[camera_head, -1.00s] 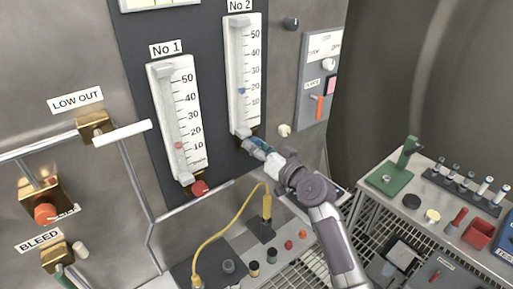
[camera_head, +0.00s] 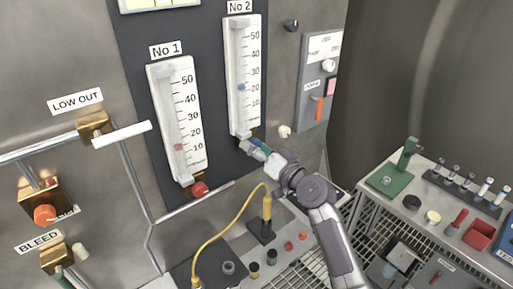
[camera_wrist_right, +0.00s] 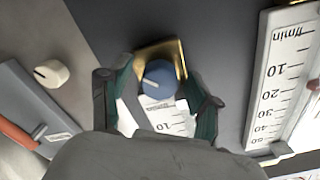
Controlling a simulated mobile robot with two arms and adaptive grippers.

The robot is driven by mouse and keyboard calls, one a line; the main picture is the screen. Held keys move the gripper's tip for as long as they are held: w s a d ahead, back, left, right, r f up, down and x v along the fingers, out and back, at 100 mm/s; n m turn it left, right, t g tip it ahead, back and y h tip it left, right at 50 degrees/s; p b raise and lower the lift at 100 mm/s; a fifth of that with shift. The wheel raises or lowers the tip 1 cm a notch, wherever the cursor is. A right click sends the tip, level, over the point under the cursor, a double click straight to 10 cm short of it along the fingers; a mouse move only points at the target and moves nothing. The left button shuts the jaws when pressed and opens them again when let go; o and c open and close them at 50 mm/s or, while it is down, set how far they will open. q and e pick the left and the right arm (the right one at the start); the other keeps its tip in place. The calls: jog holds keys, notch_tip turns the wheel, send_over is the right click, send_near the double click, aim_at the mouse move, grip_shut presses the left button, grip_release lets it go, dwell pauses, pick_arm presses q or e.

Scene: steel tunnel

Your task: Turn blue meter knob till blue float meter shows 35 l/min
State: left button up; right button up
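The No 2 meter (camera_head: 240,60) has a white scale and a blue float (camera_head: 241,87) at about the 20 mark. The blue knob (camera_wrist_right: 159,78) shows in the wrist view in front of a brass block, with a pale pointer line on its face. In the head view my right gripper (camera_head: 256,149) is at the foot of the No 2 meter and hides the knob. My left gripper is not in view.
The No 1 meter (camera_head: 176,120) with a red float and red knob (camera_head: 199,189) stands left of No 2. A cream knob (camera_head: 284,131) and a grey switch panel (camera_head: 318,80) are to the right. A yellow cable (camera_head: 231,217) rises from the shelf below.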

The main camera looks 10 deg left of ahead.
jog(key=n, duration=0.3)
jog(key=shift+r+n+p, duration=0.15)
jog(key=shift+n+p, duration=0.2)
jog(key=shift+n, duration=0.05)
jog(key=n+p, duration=0.1)
jog(key=n, duration=0.2)
jog(key=f+b+v, duration=0.1)
jog(key=b+v, duration=0.3)
jog(key=v, duration=1)
jog(key=d+f+m+h+b, duration=0.2)
jog(key=d+f+h, duration=0.1)
jog(key=f, duration=1.4)
jog(key=w+d+f+m+h+b, duration=0.1)
jog(key=d+f+m+h+b, duration=0.2)
jog(key=f, duration=1.4)
jog(key=shift+w+d+f+m+g+h, duration=0.35)
jog(key=shift+d+h, duration=0.25)
jog(key=shift+d, duration=1)
jog(key=shift+s, duration=0.15)
